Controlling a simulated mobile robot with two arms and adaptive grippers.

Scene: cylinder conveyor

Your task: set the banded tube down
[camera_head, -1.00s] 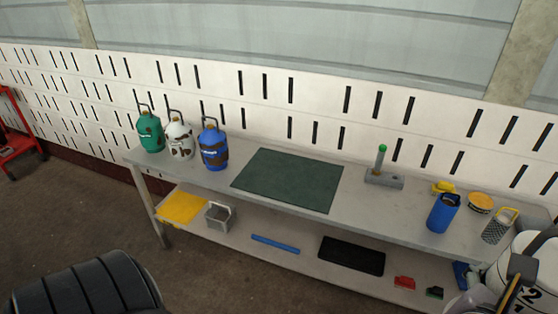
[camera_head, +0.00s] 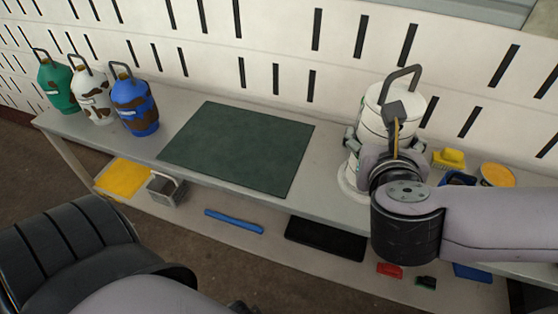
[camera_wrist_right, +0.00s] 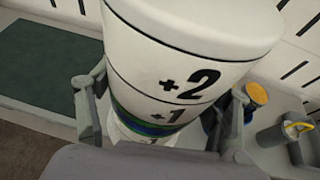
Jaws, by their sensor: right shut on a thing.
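The banded tube (camera_head: 384,122) is a white cylinder with dark rings and a grey arched handle on top. It stands upright over the right part of the bench (camera_head: 335,150), in front of the slotted wall. In the right wrist view the tube (camera_wrist_right: 190,45) shows "+2" and "+1" marks and green and blue bands lower down. My right gripper (camera_wrist_right: 160,112) is shut on it, one finger at each side. Its wide foot shows low by the bench top; I cannot tell whether it touches. My left gripper is not in view.
A dark green mat (camera_head: 240,148) lies left of the tube. Green, white and blue canisters (camera_head: 134,104) stand at the left end. A yellow object (camera_head: 448,159) and a yellow-topped round tin (camera_head: 497,175) are close on the right. A blue container (camera_head: 457,178) is partly hidden by my arm.

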